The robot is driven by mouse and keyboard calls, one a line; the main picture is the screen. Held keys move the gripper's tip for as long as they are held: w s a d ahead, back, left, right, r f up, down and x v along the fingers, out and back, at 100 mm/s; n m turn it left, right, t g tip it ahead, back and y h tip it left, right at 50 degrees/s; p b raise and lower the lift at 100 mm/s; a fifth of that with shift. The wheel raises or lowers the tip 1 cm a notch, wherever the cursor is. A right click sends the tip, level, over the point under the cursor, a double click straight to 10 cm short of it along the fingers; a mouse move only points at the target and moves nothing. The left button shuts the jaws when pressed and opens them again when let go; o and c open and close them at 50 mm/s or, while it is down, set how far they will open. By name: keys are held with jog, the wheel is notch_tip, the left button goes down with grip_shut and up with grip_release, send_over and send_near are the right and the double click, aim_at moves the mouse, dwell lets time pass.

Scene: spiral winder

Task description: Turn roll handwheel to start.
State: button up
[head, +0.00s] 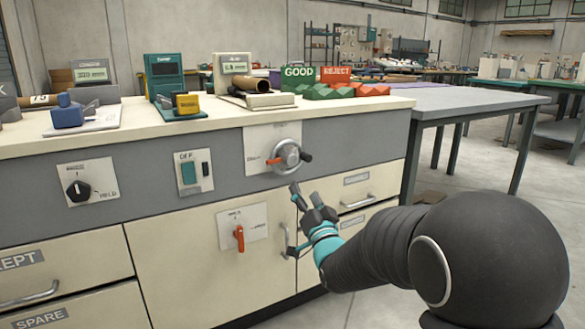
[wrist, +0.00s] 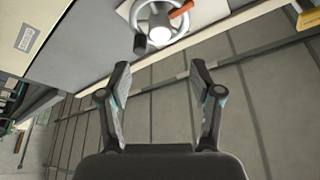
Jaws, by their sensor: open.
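The roll handwheel (head: 288,155) is a grey metal wheel with a black knob (head: 305,157), mounted on a pale plate on the cabinet's front panel. A red pointer (head: 273,161) sticks out at its left in the head view. In the wrist view the handwheel (wrist: 160,34) is at the top centre, with the black knob (wrist: 140,44) at its lower left and the red part (wrist: 181,9) at its upper right. My gripper (wrist: 159,64) is open and empty, apart from the wheel. In the head view my gripper (head: 297,218) is below the wheel.
Below is a plate with a red lever (head: 239,237); left of the wheel are an OFF switch (head: 189,173) and a black rotary knob (head: 78,189). Drawer handles (head: 357,201) protrude at right. Instruments and GOOD/REJECT bins (head: 299,78) stand on the worktop. A grey table (head: 470,98) is at right.

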aim_at(292, 163)
jog(key=x, duration=1.2)
jog(key=shift+w+a+r+p, duration=0.1)
jog(key=shift+w+a+p, duration=0.05)
jog(key=shift+w+p, duration=0.25)
jog(key=c, duration=1.1)
